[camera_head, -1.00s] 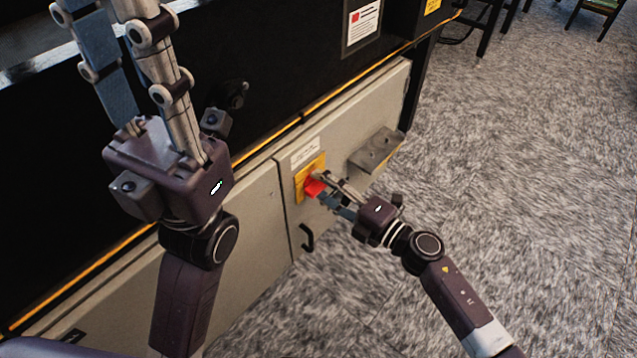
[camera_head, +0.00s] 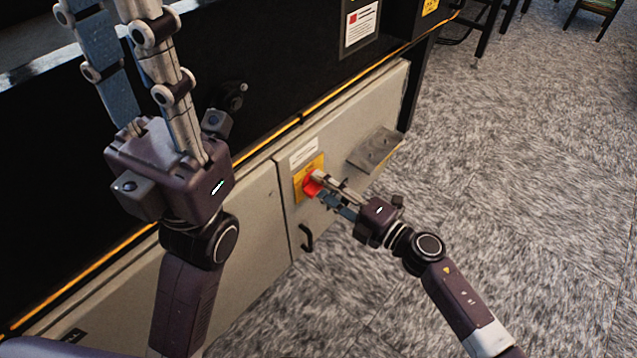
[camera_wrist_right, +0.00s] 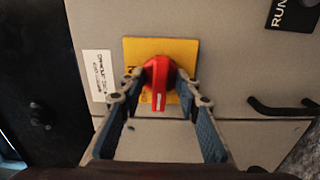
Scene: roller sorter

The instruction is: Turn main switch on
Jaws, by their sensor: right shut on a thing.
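The main switch is a red rotary knob (camera_head: 311,184) on a yellow plate (camera_head: 304,170), mounted on a beige cabinet door. In the right wrist view the red knob (camera_wrist_right: 158,80) sits at the middle of the yellow plate (camera_wrist_right: 185,50). Its grip bar with a white mark points down in that picture. My right gripper (camera_head: 321,187) is at the knob, its fingers on either side of the bar and shut on it. The fingertips partly hide the knob. My left gripper (camera_head: 108,12) is raised in front of the black machine, away from the switch; its fingertips are cut off by the frame.
A black door handle (camera_head: 307,238) is below the switch. A metal bracket (camera_head: 375,150) juts out to its right. A white label (camera_head: 303,152) is above the plate. A black machine body with a yellow edge strip is above the cabinet.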

